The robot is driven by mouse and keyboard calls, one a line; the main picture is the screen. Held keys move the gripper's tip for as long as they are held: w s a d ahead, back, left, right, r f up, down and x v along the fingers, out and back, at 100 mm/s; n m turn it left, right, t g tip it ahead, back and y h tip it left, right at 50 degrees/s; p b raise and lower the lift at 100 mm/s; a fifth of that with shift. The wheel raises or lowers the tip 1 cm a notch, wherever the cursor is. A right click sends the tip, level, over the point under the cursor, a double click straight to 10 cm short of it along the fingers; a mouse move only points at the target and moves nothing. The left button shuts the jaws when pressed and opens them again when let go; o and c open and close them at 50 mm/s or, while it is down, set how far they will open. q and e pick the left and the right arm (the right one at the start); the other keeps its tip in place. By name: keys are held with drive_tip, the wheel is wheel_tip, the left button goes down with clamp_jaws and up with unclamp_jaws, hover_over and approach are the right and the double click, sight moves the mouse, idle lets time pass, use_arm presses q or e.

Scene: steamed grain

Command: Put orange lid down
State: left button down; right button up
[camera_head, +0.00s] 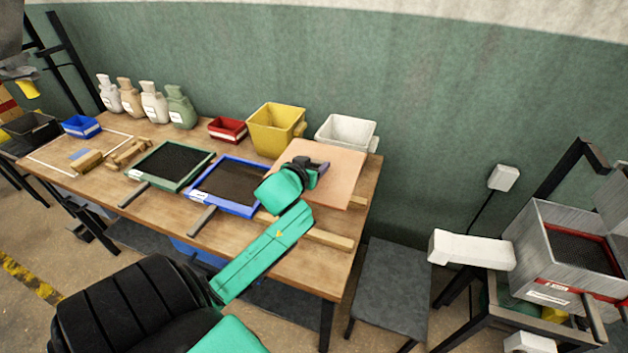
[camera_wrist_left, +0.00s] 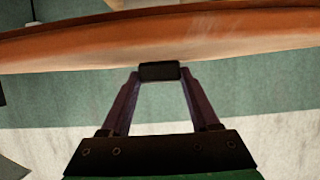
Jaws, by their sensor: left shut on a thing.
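The orange lid (camera_head: 343,178) is a flat, pale orange square panel at the right end of the wooden table (camera_head: 232,140). My left gripper (camera_head: 318,166) is over the lid in the head view, with its arm reaching in from below. In the left wrist view the lid (camera_wrist_left: 160,40) spans the top as a broad orange slab. There my left gripper (camera_wrist_left: 159,73) is shut on the small black handle of the lid. I cannot tell whether the lid touches the tabletop or hangs just above it. My right gripper is not in view.
A yellow bin (camera_head: 276,130) and a white bin (camera_head: 345,133) stand behind the lid. A blue-framed sieve (camera_head: 228,186) and a green-framed sieve (camera_head: 170,165) lie to its left. A wooden block (camera_head: 330,239) lies near the front edge. A metal box (camera_head: 560,250) stands far right.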

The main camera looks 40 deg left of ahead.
sight(320, 181)
use_arm(q)
wheel_tip(320, 181, up, 5)
drive_tip(key=shift+m, duration=0.3)
drive_tip(key=d+f, duration=0.1)
drive_tip(key=f, duration=0.1)
drive_tip(key=s+d+f, duration=0.1)
drive_tip(key=d+f, duration=0.1)
drive_tip(key=f, duration=0.1)
drive_tip(key=shift+s+d+f, duration=0.25)
drive_tip(key=shift+s+f, duration=0.05)
drive_tip(key=shift+s, duration=0.05)
drive_tip(key=s+d+f+m+h, duration=0.1)
drive_tip(key=s+d+f, duration=0.3)
drive_tip(key=d, duration=0.5)
drive_tip(key=s+d+f+m+h, duration=0.2)
drive_tip(key=s+d+f+h, duration=0.1)
drive_tip(key=s+d, duration=0.4)
drive_tip(key=shift+s+d+f+t, duration=0.4)
drive_tip(key=shift+d+f, duration=0.5)
drive_tip(key=shift+d, duration=0.25)
drive_tip(key=shift+d, duration=0.1)
